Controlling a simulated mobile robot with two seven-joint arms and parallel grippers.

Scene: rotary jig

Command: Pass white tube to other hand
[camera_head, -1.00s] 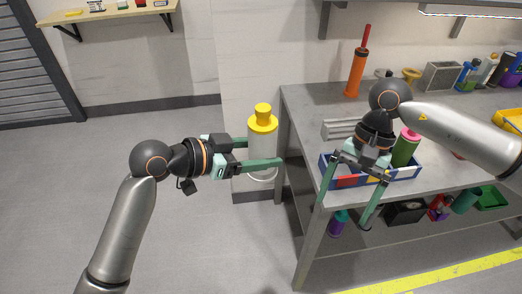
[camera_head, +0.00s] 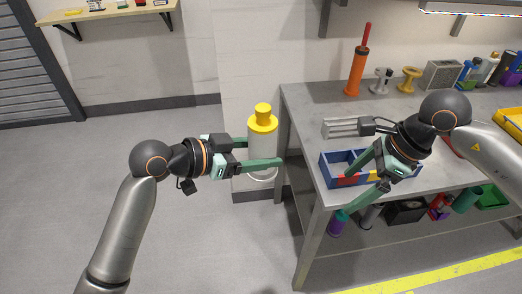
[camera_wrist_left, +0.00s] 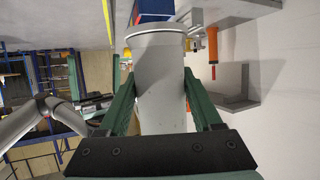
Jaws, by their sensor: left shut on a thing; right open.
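The white tube (camera_head: 262,138) with a yellow cap stands upright, held in the air left of the workbench. My left gripper (camera_head: 263,153) is shut on its body from the left. In the left wrist view the white tube (camera_wrist_left: 162,85) fills the space between the two green fingers. My right gripper (camera_head: 346,191) is open and empty, over the front left part of the bench. Its fingers point left and slightly down toward the tube, with a clear gap between them. The right arm also shows at the left of the left wrist view.
The grey workbench (camera_head: 303,108) has a blue bin (camera_head: 330,172) near its front left, below my right gripper. An orange tool (camera_head: 355,75) and several small items stand farther back. A lower shelf holds more items. The floor left of the bench is clear.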

